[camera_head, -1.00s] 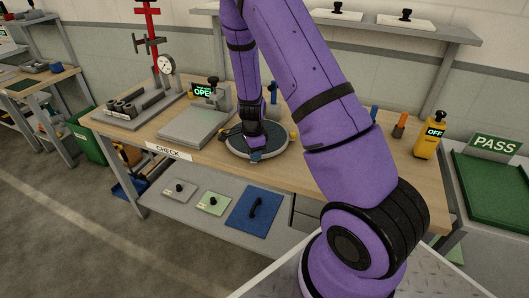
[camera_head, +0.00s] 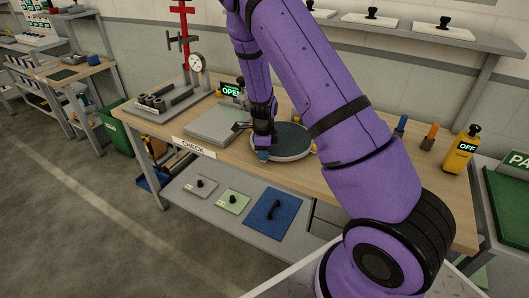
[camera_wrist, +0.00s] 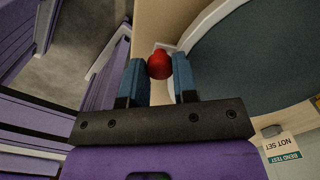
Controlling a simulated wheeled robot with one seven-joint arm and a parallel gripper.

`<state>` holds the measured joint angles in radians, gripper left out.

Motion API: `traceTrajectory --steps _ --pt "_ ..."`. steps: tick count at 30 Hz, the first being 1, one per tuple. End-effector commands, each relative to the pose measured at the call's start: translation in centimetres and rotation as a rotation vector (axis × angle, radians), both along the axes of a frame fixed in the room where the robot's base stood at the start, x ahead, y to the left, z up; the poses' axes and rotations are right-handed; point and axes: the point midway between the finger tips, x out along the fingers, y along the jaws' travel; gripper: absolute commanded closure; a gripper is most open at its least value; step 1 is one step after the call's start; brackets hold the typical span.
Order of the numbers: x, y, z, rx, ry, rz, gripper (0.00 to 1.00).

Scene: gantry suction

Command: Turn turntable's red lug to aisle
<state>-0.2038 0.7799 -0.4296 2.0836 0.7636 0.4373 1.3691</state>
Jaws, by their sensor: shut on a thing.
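The turntable (camera_head: 289,143) is a round dark disc with a pale rim on the wooden bench. My gripper (camera_head: 263,154) points down at its front-left edge. In the wrist view the turntable (camera_wrist: 265,45) fills the upper right. The red lug (camera_wrist: 159,65) stands at the rim between the two blue fingertips of my gripper (camera_wrist: 160,80). My gripper is shut on the lug. The lug is hidden by the gripper in the head view.
A grey plate fixture (camera_head: 215,124) with a lit display stands just left of the turntable. A dial gauge stand (camera_head: 186,60) is further left. Open floor (camera_head: 80,220) lies in front of the bench.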

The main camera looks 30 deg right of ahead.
Motion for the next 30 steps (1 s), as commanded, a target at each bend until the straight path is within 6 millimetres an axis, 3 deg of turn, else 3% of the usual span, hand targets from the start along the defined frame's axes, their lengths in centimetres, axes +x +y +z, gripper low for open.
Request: traceTrajectory --steps 4,5,8,20,30 --pt "0.1 0.0 0.0 -0.001 -0.001 0.001 1.00" --pt "0.1 0.0 0.0 -0.001 -0.001 0.001 0.69" --pt "0.0 0.0 0.0 -0.001 -0.001 0.001 0.48" --pt "0.1 0.0 0.8 0.000 -0.001 0.003 0.48" --pt "0.1 0.1 6.7 0.001 -0.004 0.003 0.48"
